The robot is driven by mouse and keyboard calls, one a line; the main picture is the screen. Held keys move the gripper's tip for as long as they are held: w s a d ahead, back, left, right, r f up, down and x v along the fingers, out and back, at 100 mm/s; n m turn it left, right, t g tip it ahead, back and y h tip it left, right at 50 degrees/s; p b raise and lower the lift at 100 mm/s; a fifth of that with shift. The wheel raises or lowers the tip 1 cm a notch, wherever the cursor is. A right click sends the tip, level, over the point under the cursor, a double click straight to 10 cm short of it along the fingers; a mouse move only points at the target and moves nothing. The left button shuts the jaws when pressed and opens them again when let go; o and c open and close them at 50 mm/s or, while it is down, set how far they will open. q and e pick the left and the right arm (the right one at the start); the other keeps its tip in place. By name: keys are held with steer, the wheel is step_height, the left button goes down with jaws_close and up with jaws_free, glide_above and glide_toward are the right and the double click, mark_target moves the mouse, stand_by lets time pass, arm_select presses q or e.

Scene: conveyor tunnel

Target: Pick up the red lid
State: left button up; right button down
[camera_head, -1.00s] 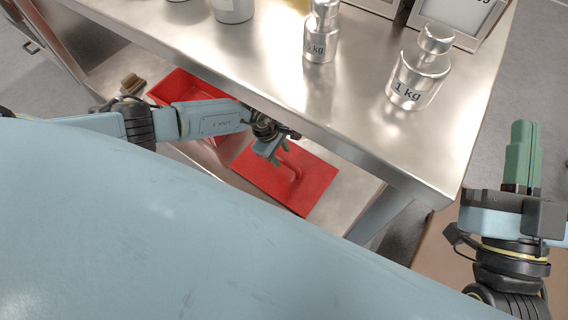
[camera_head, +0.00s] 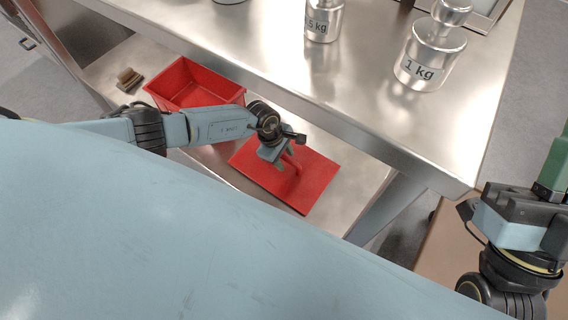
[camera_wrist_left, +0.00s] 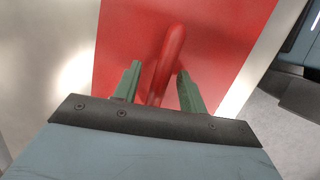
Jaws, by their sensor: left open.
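The red lid (camera_head: 312,183) lies flat on the lower metal shelf, under the table's front edge. It has a raised red handle bar, which shows in the left wrist view (camera_wrist_left: 166,62). My left gripper (camera_head: 287,163) is over the lid. In the left wrist view its two green fingers (camera_wrist_left: 158,88) are open, one on each side of the handle, with gaps between them and the bar. Whether they touch the lid cannot be told. My right gripper (camera_head: 556,160) is at the right edge, partly cut off by the frame, away from the lid.
A red open bin (camera_head: 183,78) stands on the lower shelf (camera_head: 350,205) left of the lid. A small brown brush-like item (camera_head: 129,78) lies further left. Metal weights, one marked 1 kg (camera_head: 430,55), stand on the upper table (camera_head: 380,115), which overhangs the shelf.

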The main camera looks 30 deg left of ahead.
arm_select(q)
steer(key=shift+f, duration=0.2)
stand_by(0.4)
jaws_close()
